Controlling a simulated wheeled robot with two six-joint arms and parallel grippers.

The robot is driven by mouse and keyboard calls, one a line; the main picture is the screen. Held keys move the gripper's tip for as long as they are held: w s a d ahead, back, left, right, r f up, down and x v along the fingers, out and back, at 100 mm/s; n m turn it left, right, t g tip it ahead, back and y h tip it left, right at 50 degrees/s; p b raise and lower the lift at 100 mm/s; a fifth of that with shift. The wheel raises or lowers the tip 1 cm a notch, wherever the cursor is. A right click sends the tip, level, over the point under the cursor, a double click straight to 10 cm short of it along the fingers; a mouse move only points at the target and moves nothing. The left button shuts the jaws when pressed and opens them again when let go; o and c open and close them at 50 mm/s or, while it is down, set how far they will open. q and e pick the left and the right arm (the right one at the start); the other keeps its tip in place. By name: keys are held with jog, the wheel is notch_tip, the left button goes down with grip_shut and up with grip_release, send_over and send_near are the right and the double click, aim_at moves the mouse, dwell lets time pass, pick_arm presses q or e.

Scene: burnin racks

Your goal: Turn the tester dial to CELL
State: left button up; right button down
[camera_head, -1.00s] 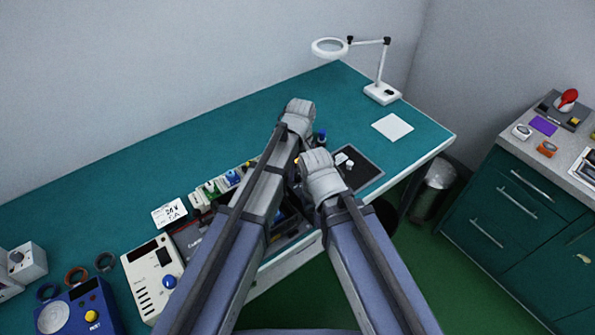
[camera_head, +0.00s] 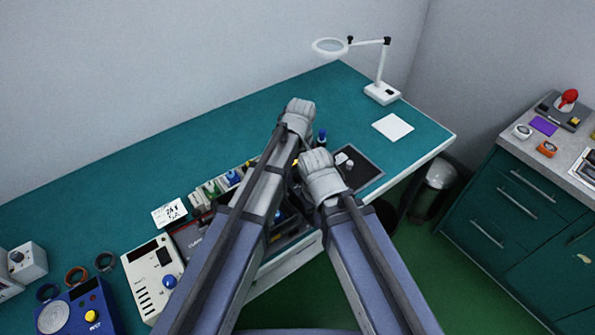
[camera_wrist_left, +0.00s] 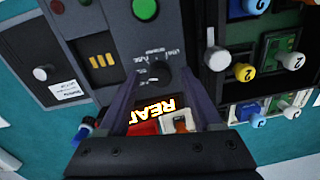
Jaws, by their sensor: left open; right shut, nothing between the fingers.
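The tester panel (camera_wrist_left: 115,30) is dark grey in the left wrist view. Its black dial (camera_wrist_left: 157,77) sits between the fingers of my left gripper (camera_wrist_left: 160,88), which is open; I cannot tell whether they touch it. The small lettering around the dial is too small to read surely, and I cannot tell which mark it points at. Orange upside-down text (camera_wrist_left: 150,109) glows below the dial. In the head view my left gripper (camera_head: 298,112) is above the bench and hides the dial. My right gripper (camera_head: 319,168) is lower and to its right, shut and empty, its fingertips hidden.
A green button (camera_wrist_left: 145,9) stands above the dial. Numbered white, blue and yellow knobs (camera_wrist_left: 243,72) crowd the right side. On the bench are a cream meter (camera_head: 150,275), a blue device (camera_head: 80,312) and a magnifier lamp (camera_head: 382,92). The back of the bench is clear.

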aim_at(299, 174)
pick_arm(q)
jog(key=shift+r, duration=0.15)
notch_tip(299, 174, up, 8)
jog(key=p, duration=0.7)
jog(key=shift+w+d+f+p, duration=0.1)
jog(key=shift+d+f+p, duration=0.1)
jog(key=shift+p, duration=0.2)
jog(key=s+a+m+t, duration=0.1)
jog(key=s+a+m, duration=0.2)
jog(key=s+a, duration=0.45)
jog(key=s+a+m, duration=0.3)
jog(key=s+a, duration=0.1)
jog(key=a, duration=0.6)
jog(key=s+d+f+m+b, duration=0.2)
jog(key=d, duration=0.3)
jog(key=s+d+f+m+g+b, duration=0.1)
jog(key=s+d+f+b, duration=0.1)
jog(key=d, duration=0.4)
jog(key=shift+s+f+m+y+b, duration=0.3)
jog(key=shift+s+f+m+b, duration=0.1)
jog(key=shift+s, duration=0.4)
jog(key=shift+d, duration=0.1)
